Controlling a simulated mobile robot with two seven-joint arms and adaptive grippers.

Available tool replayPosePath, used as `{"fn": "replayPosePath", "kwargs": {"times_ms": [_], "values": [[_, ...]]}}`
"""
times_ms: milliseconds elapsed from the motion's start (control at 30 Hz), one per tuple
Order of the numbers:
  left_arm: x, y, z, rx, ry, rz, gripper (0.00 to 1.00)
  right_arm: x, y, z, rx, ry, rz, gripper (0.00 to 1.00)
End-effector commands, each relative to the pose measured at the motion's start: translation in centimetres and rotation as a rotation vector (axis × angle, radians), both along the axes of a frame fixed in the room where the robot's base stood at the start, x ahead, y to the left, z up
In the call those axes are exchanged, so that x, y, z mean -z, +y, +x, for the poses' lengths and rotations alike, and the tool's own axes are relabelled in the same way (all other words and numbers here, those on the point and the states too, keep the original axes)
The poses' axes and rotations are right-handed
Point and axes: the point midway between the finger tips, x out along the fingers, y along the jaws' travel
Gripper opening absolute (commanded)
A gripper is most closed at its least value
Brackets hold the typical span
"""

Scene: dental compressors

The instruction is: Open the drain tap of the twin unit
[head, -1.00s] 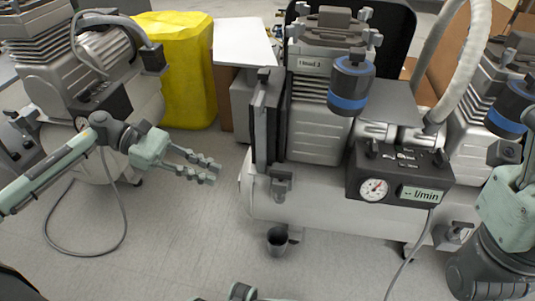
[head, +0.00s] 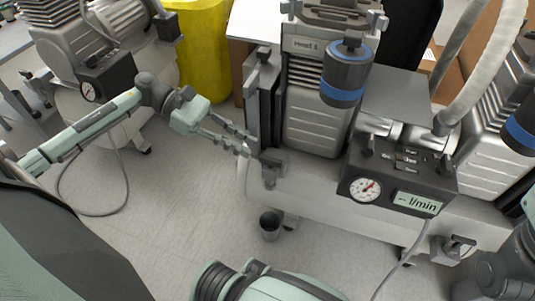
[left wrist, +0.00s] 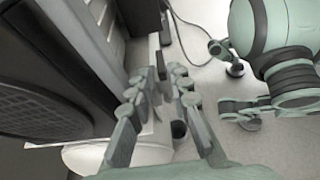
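The twin unit is the large silver compressor (head: 320,192) with a "Head 1" label, in the middle of the head view. No contact is clear.
A gauge box (head: 398,183) is on the tank front. A blue-banded canister (head: 346,75) hangs above. Another compressor (head: 62,128) stands at left, a yellow bin (head: 205,50) behind. A second grey fitting (head: 453,247) is at lower right.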

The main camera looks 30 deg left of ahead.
Motion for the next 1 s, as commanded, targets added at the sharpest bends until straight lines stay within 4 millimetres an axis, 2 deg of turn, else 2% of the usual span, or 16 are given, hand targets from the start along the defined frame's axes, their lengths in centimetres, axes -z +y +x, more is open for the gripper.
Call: {"fn": "replayPosePath", "kwargs": {"times_ms": [200, 400, 700, 867, 1000], "values": [[1.4, -3.4, 0.6, 0.002, -0.004, -0.002, 0.19, 0.0, 0.1, 0.1, 0.0, -0.013, -0.01, 0.58], [2.1, -5.0, 0.8, 0.001, -0.001, -0.001, 0.19, 0.0, 0.1, 0.1, 0.001, -0.018, -0.015, 0.58], [2.2, -5.3, 0.9, 0.0, -0.001, 0.0, 0.19, 0.0, 0.1, 0.1, 0.001, -0.018, -0.016, 0.58], [2.2, -5.3, 0.9, 0.001, -0.001, 0.0, 0.0, 0.0, 0.1, 0.1, 0.002, -0.018, -0.016, 0.58], [2.2, -5.2, 0.9, 0.001, -0.001, 0.0, 0.0, 0.0, 0.1, 0.1, 0.002, -0.018, -0.016, 0.58]]}}
